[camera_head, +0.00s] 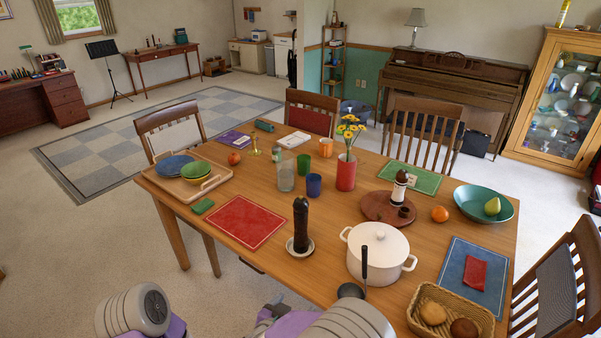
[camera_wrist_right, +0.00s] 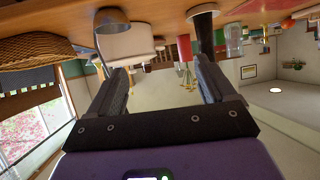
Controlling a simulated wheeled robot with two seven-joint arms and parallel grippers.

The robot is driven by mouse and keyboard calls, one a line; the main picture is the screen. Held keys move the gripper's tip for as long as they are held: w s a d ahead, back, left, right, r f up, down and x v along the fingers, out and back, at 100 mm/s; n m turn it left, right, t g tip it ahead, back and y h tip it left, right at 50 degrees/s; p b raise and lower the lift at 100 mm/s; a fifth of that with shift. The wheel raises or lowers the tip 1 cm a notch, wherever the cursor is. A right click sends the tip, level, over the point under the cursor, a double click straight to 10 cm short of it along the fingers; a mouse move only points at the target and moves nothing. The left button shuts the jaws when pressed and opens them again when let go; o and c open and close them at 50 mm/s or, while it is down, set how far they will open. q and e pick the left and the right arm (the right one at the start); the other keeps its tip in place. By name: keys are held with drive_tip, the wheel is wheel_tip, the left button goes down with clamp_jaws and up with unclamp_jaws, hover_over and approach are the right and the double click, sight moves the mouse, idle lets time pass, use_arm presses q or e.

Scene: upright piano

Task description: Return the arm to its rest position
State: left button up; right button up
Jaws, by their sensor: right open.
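My right gripper (camera_head: 268,314) shows at the bottom edge of the head view, partly cut off, in front of the table's near edge. In the right wrist view my right gripper (camera_wrist_right: 163,82) has its two dark fingers wide apart with nothing between them. That view is upside down. My grey and purple right arm (camera_head: 345,322) is at the bottom middle of the head view. A rounded grey and purple part of my left arm (camera_head: 140,310) is at the bottom left; the left gripper is out of view.
The wooden table (camera_head: 330,258) is close in front. Near its edge stand a black pepper mill (camera_head: 301,225), a white pot (camera_head: 378,252), a ladle (camera_head: 364,268) and a bread basket (camera_head: 472,304). A chair (camera_head: 565,285) is at the right. Floor at left is clear.

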drive_tip(key=s+d+f+n+g+y, duration=0.1)
drive_tip(key=s+d+f+g+y, duration=0.15)
drive_tip(key=d+f, duration=0.45)
drive_tip(key=s+d+f+n+g+y, duration=0.1)
drive_tip(key=d+f+g+y, duration=0.15)
drive_tip(key=f, duration=0.75)
drive_tip(key=s+d+f+g+y, duration=0.1)
drive_tip(key=s+f+g+y, duration=0.1)
drive_tip(key=s, duration=0.6)
drive_tip(key=s+d+f+g+y, duration=0.1)
drive_tip(key=s+f+g, duration=0.3)
drive_tip(key=s, duration=0.5)
drive_tip(key=shift+f+n+y, duration=0.4)
drive_tip(key=shift+f+y, duration=0.35)
drive_tip(key=shift+y, duration=0.15)
